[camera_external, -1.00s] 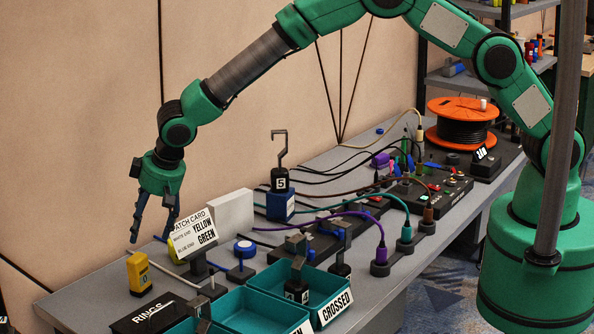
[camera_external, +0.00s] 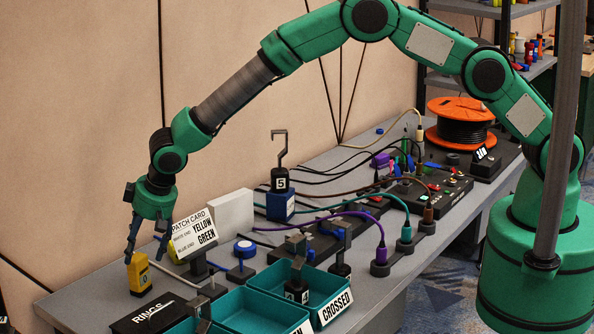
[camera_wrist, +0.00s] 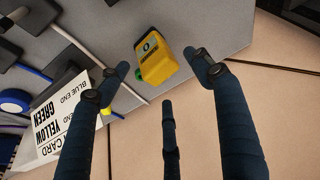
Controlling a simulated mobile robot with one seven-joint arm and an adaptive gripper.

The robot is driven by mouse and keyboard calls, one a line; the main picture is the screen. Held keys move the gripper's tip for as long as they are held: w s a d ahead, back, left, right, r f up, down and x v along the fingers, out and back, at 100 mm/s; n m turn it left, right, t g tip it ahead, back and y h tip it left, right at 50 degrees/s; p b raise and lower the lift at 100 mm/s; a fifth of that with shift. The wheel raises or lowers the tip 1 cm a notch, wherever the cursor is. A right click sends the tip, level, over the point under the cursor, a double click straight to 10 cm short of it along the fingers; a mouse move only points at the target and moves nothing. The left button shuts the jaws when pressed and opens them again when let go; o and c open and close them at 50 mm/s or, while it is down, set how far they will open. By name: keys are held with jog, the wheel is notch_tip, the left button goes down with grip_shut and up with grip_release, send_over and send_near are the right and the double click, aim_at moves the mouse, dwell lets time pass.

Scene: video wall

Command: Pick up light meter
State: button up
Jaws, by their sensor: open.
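The light meter appears to be the yellow device (camera_external: 139,272) with a dark display, upright near the table's left edge. In the wrist view the yellow device (camera_wrist: 154,62) lies ahead of my fingers, between their lines. My gripper (camera_external: 147,250) is open and empty, pointing down just above and behind the device. Its dark fingers (camera_wrist: 160,85) are spread apart in the wrist view. I cannot tell whether a finger touches the device in the external view, where one overlaps its top.
The patch card (camera_external: 193,236) stands close to the right of my gripper. A black RINGS box (camera_external: 150,313) and teal bins (camera_external: 262,312) lie in front. A white block (camera_external: 231,212) and cables stand further right. The wall is close behind.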

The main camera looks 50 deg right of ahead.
aim_at(138, 257)
jog(key=shift+b+x, duration=0.55)
jog(key=shift+x, duration=2.05)
jog(key=c, duration=1.3)
